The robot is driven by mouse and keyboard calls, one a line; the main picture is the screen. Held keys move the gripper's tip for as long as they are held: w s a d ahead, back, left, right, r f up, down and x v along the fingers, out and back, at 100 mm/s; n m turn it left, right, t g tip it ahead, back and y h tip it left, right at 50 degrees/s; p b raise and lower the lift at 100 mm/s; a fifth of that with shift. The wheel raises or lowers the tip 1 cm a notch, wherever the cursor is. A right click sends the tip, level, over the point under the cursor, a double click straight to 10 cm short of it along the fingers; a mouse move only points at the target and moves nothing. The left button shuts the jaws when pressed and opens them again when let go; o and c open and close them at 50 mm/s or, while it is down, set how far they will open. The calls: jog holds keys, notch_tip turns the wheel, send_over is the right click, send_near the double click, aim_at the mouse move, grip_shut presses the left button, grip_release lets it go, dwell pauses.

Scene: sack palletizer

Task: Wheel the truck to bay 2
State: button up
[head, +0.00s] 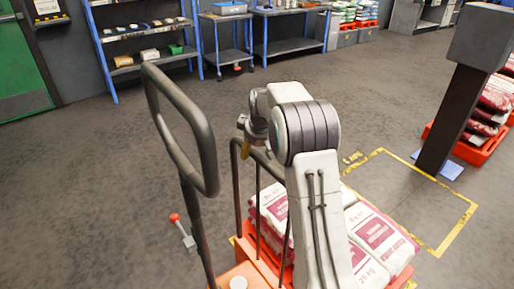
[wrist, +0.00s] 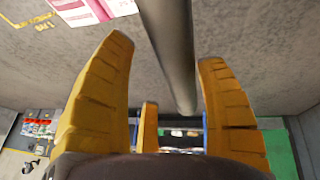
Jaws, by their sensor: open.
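The truck (head: 238,277) is an orange pallet truck at the bottom of the head view, with a tall dark loop handle (head: 205,150) at the left. It bears white and dark red sacks (head: 378,235) on a red pallet, partly hidden by my arm. My gripper (head: 245,148) is between the handle loop and the sacks in the head view, mostly hidden behind my arm. In the wrist view my gripper (wrist: 165,50) has its yellow fingers spread apart. A grey bar (wrist: 170,45) runs between them in the picture; I cannot tell whether they touch it.
A yellow-outlined floor bay (head: 457,227) lies right of the truck; its marking is unreadable. A dark post (head: 447,120) on a blue base stands beside it, with more sacks (head: 490,110) on red pallets behind. Shelves (head: 145,40) and benches line the back wall. Floor at the left and middle is clear.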

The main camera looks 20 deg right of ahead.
jog(key=v, duration=1.2)
